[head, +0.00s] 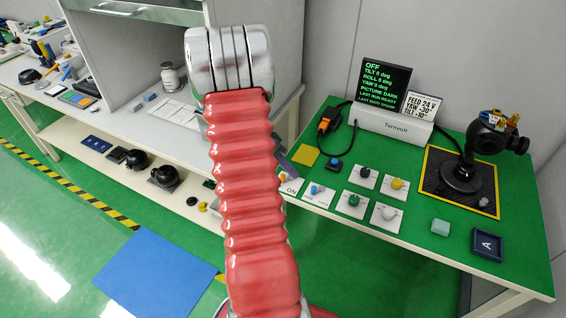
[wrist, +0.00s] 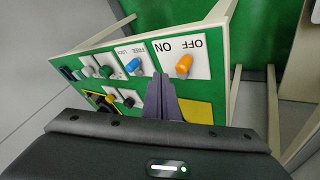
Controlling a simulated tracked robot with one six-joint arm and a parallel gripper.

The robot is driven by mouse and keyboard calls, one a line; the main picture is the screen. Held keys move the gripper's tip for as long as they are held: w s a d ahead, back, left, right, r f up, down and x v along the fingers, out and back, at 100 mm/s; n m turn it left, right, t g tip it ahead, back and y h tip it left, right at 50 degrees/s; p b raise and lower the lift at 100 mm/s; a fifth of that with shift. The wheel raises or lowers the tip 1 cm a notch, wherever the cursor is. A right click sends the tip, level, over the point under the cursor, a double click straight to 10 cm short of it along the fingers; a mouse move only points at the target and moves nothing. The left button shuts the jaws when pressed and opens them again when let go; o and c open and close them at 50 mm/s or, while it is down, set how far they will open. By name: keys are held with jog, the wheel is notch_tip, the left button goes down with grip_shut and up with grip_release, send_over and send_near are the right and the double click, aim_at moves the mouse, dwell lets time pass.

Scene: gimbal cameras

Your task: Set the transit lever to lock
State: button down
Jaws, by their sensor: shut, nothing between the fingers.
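The transit lever is the small blue lever (head: 315,189) on a white plate marked FREE and LOCK; it also shows in the wrist view (wrist: 132,66), where the labels are upside down. I cannot tell for sure which label the lever leans to. My gripper (wrist: 161,80) is shut and empty. In the wrist view its grey fingertips overlap the plates just right of the blue lever, between it and the orange lever (wrist: 184,65) on the ON/OFF plate. I see no clear contact with either lever. In the head view my arm hides part of the ON/OFF plate.
Several knobs on white plates, including a yellow one (head: 397,184) and a green one (head: 354,200), stand right of the lever. The front right table has a tray (head: 487,258).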

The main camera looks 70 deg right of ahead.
jog(key=s, duration=0.1)
jog(key=s+f, duration=0.1)
jog(key=s, duration=0.1)
jog(key=shift+s+a+f, duration=0.25)
jog(key=shift+a, duration=0.15)
jog(key=shift+s+a, duration=0.25)
jog(key=shift+s, duration=0.4)
